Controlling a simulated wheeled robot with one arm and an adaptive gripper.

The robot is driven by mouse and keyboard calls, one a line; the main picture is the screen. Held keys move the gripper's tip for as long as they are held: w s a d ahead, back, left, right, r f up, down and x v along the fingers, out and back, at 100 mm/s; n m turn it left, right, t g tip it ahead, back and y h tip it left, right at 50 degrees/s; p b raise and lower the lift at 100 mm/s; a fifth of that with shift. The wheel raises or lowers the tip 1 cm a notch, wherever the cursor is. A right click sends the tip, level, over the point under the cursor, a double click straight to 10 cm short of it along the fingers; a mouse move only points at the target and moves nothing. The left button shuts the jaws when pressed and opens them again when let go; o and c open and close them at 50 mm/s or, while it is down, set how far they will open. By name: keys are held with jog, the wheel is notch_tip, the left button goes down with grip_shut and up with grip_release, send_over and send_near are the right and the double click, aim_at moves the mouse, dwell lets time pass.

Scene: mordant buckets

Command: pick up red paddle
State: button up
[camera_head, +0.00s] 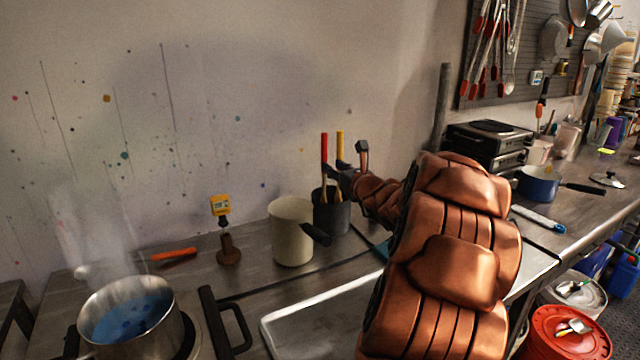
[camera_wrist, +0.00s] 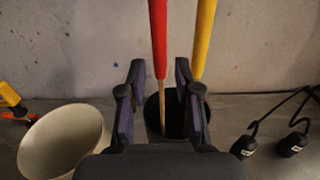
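The red paddle stands upright in a dark grey pot (camera_head: 331,218), its red handle (camera_head: 324,148) above a pale wooden shaft. A yellow-handled paddle (camera_head: 340,145) stands in the same pot to its right. My gripper (camera_head: 342,172) is at the pot's top, beside the handles. In the wrist view, my gripper (camera_wrist: 159,72) is open. The red paddle (camera_wrist: 158,40) shows between its two fingers, with no visible contact. The yellow paddle (camera_wrist: 203,40) is partly behind the right finger. I cannot tell how deep the red shaft sits between the fingers. The paddle's lower end is hidden.
A cream bucket (camera_head: 291,232) stands just left of the dark pot, also in the wrist view (camera_wrist: 62,140). The wall is close behind.

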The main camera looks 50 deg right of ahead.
aim_at(326, 161)
jog(key=shift+r+p+x, duration=0.15)
jog(key=shift+p+x, duration=0.25)
jog(key=shift+x, duration=0.7)
jog(key=shift+r+p+x, duration=0.15)
jog(key=shift+p+x, duration=0.2)
jog(key=shift+x, duration=0.75)
jog(key=shift+w+d+f, duration=0.1)
jog(key=shift+w+d, duration=0.05)
jog(key=shift+w, duration=0.55)
jog(key=shift+c, duration=0.2)
grip_shut()
